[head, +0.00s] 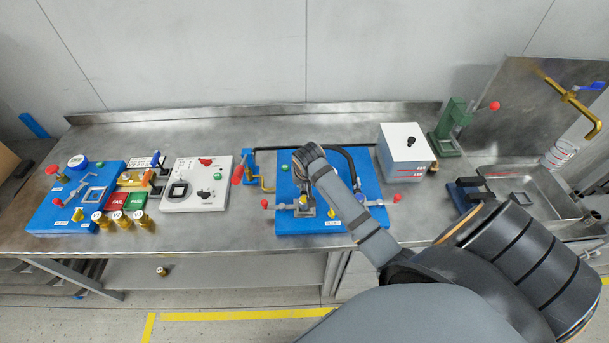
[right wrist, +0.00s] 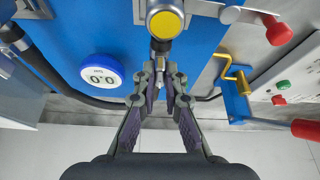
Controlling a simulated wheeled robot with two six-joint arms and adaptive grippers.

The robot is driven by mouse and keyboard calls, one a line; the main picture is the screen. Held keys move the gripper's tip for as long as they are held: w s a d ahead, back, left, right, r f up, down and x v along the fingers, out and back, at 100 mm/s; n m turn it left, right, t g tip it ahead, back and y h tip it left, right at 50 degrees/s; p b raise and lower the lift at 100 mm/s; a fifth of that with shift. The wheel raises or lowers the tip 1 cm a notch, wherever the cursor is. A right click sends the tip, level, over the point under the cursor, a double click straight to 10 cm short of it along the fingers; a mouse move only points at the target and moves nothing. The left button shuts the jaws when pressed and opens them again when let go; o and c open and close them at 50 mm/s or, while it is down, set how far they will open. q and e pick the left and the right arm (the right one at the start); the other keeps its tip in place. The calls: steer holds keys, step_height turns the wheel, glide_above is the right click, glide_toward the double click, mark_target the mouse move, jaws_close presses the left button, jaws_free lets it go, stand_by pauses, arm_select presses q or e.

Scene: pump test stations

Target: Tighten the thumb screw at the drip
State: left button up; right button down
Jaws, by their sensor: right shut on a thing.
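My right gripper (right wrist: 160,72) is closed at a small grey fitting just beside a grey pipe piece with a round yellow cap (right wrist: 165,22). The part between its fingertips is small and mostly hidden, so I cannot tell clearly whether it is the thumb screw. In the head view my right gripper (head: 301,162) reaches down over the middle blue board (head: 285,225), and its fingertips are hard to make out. A yellow part (head: 303,200) shows on that board just in front of the gripper. No drip is visible. My left gripper is out of view.
A round gauge (right wrist: 103,77) reading 0.0 and a red lever (right wrist: 278,30) are close to the gripper. A brass crank (right wrist: 237,85) stands beside the board. A white box (head: 405,155) is to the right, a white panel (head: 195,200) and another blue board (head: 60,215) to the left.

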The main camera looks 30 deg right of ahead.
steer(key=shift+m+p, duration=0.5)
steer(key=shift+m, duration=0.1)
steer(key=c, duration=1.4)
jaws_free()
steer(key=v, duration=1.2)
steer(key=shift+w+a, duration=0.15)
steer(key=shift+a, duration=0.1)
